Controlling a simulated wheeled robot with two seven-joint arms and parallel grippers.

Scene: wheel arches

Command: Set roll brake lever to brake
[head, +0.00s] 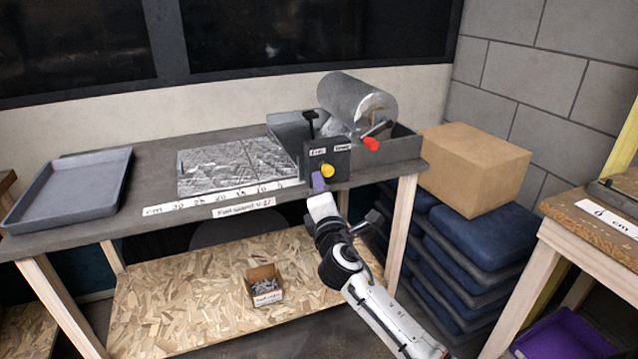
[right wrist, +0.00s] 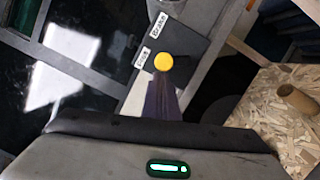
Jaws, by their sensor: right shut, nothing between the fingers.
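The roll brake lever shows as a round yellow knob (head: 327,171) on the dark front panel (head: 330,158) of the foil dispenser; it also shows in the right wrist view (right wrist: 163,62). A "Free" label (head: 318,152) is on the left of the panel and a "Brake" label (head: 342,148) on the right. In the head view the knob sits below and between the labels. My right gripper (head: 319,181) is shut and empty, its purple fingers just left of and below the knob. In the right wrist view the fingertips (right wrist: 163,82) reach the knob's edge; contact is unclear. My left gripper is out of view.
Foil (head: 232,166) lies flat on the table, with a grey tray (head: 70,187) at left. A cardboard box (head: 474,168) tops blue stacked items at right. A small open box (head: 264,286) stands on the lower shelf.

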